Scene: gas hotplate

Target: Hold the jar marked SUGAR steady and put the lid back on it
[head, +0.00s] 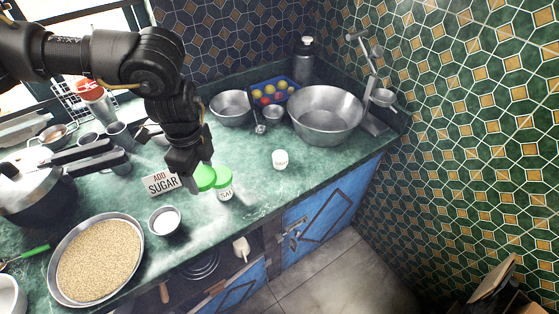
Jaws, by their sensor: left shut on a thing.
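My left gripper (188,170) points down over the counter, beside a green lid (205,178), and is shut on it; its fingertips are partly hidden. A jar with a green lid (224,187) stands right beside it, and its label seems to read SALT. A small white jar (280,159) stands apart to the right, with no green lid on it; its label is too small to read, so I cannot tell if it is the SUGAR jar. My right gripper is not in view.
An ADD SUGAR sign (161,184) and a small bowl of white contents (165,220) stand close to the gripper. A grain pan (138,268) is front left. A large steel bowl (326,112) is behind the white jar. Counter around the white jar is clear.

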